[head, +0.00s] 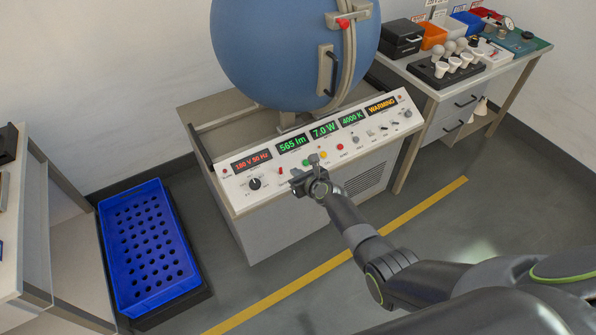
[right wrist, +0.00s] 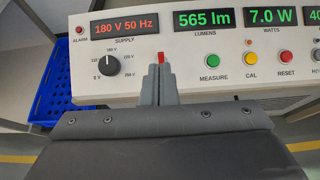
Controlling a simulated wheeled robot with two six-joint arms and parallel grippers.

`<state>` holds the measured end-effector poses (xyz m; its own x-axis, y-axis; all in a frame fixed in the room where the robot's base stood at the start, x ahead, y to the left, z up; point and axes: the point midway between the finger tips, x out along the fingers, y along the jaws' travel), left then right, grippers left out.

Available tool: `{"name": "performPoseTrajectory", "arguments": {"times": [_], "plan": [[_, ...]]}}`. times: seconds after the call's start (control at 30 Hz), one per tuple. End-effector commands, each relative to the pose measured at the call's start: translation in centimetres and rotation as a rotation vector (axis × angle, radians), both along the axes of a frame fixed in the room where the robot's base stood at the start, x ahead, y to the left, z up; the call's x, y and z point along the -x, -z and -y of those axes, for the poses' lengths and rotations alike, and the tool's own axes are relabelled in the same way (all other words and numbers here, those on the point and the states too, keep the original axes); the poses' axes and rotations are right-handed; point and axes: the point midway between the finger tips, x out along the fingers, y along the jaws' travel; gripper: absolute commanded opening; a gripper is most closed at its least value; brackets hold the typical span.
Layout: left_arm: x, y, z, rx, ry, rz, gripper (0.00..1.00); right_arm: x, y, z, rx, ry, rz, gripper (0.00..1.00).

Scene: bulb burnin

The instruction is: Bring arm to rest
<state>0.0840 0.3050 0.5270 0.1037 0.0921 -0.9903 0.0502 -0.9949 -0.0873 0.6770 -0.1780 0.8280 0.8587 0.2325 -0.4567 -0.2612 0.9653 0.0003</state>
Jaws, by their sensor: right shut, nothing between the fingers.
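My right arm reaches in from the lower right in the head view. Its gripper (head: 300,181) is in front of the instrument's control panel (head: 325,146), near the left half of the panel. In the right wrist view the two grey fingers (right wrist: 160,85) are shut together with nothing between them. A red switch (right wrist: 161,57) shows just beyond the fingertips; I cannot tell whether they touch it. The supply knob (right wrist: 109,64) is to the left of the fingers, and the green measure button (right wrist: 212,60) is to the right. My left gripper is not in view.
A blue sphere (head: 280,50) with a hinged seam stands above the panel. Displays read 180 V 50 Hz, 565 lm, 7.0 W, 4000 K and WARMING. A blue perforated crate (head: 109,250) sits at left. A bench (head: 428,86) with bulbs stands at right. Floor around the yellow line (head: 290,294) is clear.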

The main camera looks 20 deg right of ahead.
Motion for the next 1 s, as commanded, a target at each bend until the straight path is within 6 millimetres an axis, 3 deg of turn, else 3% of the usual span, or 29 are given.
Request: {"name": "performPoseTrajectory", "arguments": {"times": [0.67, 0.77, 0.83, 1.0], "plan": [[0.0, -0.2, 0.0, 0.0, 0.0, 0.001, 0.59, 0.3, 0.2, 0.0, 0.011, -0.005, -0.002, 0.0], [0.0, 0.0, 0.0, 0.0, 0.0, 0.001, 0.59, 1.6, 2.0, 0.6, 0.086, -0.033, -0.016, 0.0], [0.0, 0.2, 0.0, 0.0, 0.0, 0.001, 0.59, 3.4, 4.3, 1.3, 0.192, -0.081, -0.033, 0.0], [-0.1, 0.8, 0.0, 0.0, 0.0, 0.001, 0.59, 10.5, 12.1, 3.7, 0.571, -0.297, -0.098, 0.0]]}}
